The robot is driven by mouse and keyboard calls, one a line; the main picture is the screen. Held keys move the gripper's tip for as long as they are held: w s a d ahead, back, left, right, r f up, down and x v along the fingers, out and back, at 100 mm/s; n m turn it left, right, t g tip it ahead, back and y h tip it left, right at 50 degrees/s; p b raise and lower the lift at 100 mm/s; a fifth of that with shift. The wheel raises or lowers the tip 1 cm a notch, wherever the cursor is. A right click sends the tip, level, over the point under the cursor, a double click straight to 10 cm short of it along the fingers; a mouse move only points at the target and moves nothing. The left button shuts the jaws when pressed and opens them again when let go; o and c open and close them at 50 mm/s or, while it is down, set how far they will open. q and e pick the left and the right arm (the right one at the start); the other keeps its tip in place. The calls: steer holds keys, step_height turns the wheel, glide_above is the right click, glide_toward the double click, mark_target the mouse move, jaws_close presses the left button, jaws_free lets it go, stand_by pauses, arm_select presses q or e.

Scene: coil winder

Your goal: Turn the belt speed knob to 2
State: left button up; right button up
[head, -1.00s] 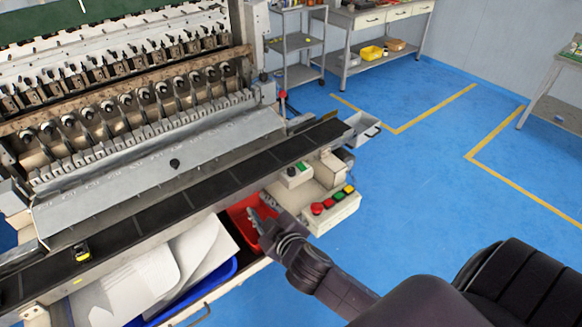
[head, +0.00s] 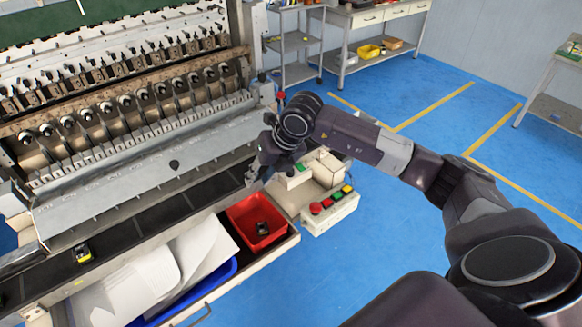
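A small pale control box (head: 293,181) with a green button (head: 300,167) stands beside the right end of the dark conveyor belt (head: 150,222). A dark spot on the box may be the belt speed knob, but it is too small to tell, and no numbers are legible. My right gripper (head: 251,178) points down over the belt's edge, just left of the control box. It is small and seen from behind, so I cannot tell whether its fingers are open or shut. My arm hides part of the area behind the box. My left gripper is out of view.
A second panel (head: 330,217) with red, green and yellow buttons sits in front of the control box. A red bin (head: 242,228) with a small dark item lies below the belt, beside white sheets (head: 180,262). Blue floor (head: 330,270) is clear to the right.

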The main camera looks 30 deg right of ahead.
mark_target(291, 172)
steer(key=d+r+m+h, duration=0.15)
steer(key=d+h, duration=0.25)
steer(key=d, duration=0.7)
steer(key=shift+g, duration=0.3)
steer(key=p+x, duration=0.2)
steer(key=x, duration=0.4)
steer(key=shift+w+a+p, duration=0.1)
steer(key=shift+p, duration=0.2)
steer(key=shift+w+f, duration=0.15)
steer(key=shift+f, duration=0.3)
jaws_close()
